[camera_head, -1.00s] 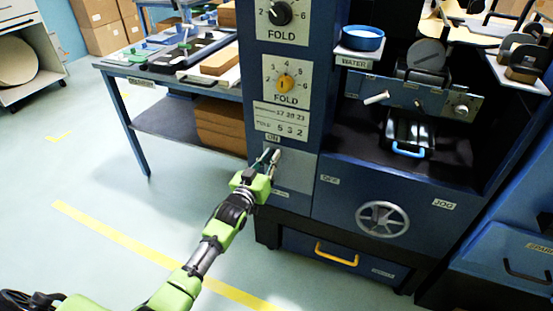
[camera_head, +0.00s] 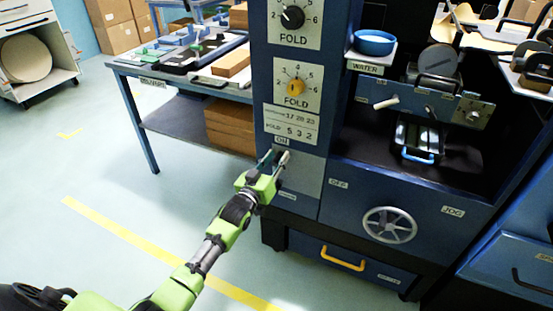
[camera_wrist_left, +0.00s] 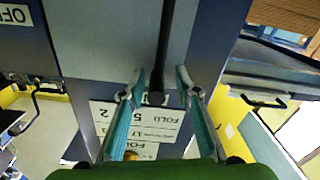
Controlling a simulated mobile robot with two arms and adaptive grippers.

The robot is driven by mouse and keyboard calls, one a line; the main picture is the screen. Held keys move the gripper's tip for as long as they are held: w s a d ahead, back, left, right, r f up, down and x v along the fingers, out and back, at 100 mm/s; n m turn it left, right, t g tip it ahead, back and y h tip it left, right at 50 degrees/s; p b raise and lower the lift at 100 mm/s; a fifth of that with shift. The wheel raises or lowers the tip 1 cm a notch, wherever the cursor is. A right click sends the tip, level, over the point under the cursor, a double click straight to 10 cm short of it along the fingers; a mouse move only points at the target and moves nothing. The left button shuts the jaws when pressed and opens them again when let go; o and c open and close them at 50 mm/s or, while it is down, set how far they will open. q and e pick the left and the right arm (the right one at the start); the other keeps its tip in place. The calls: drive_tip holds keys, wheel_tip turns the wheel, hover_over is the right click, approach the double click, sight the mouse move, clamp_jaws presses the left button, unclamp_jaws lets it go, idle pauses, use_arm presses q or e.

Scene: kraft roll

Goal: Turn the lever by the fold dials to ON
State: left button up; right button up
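The lever is a dark rod (camera_wrist_left: 166,50) on the blue cabinet's front, below the fold dials. In the left wrist view it runs down between my fingers, its end near the printed fold card (camera_wrist_left: 140,122). My left gripper (camera_head: 275,160) is at the lever, just below the ON label (camera_head: 281,141). In the left wrist view my gripper (camera_wrist_left: 160,95) is open, with a finger on each side of the rod and gaps visible. In the head view the fingers largely hide the lever. The OFF label (camera_head: 338,183) is to the right. My right gripper is not in view.
Two fold dials, one black (camera_head: 292,17) and one yellow (camera_head: 296,87), sit above the card. A handwheel (camera_head: 390,225) and a drawer with a yellow handle (camera_head: 342,258) are right and below. A worktable (camera_head: 130,72) stands left. The floor at left is clear.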

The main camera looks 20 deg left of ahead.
use_arm(q)
drive_tip(key=shift+s, duration=0.1)
drive_tip(key=shift+s+f, duration=0.1)
drive_tip(key=shift+s, duration=0.25)
drive_tip(key=s, duration=1.1)
drive_tip(key=shift+a, duration=0.2)
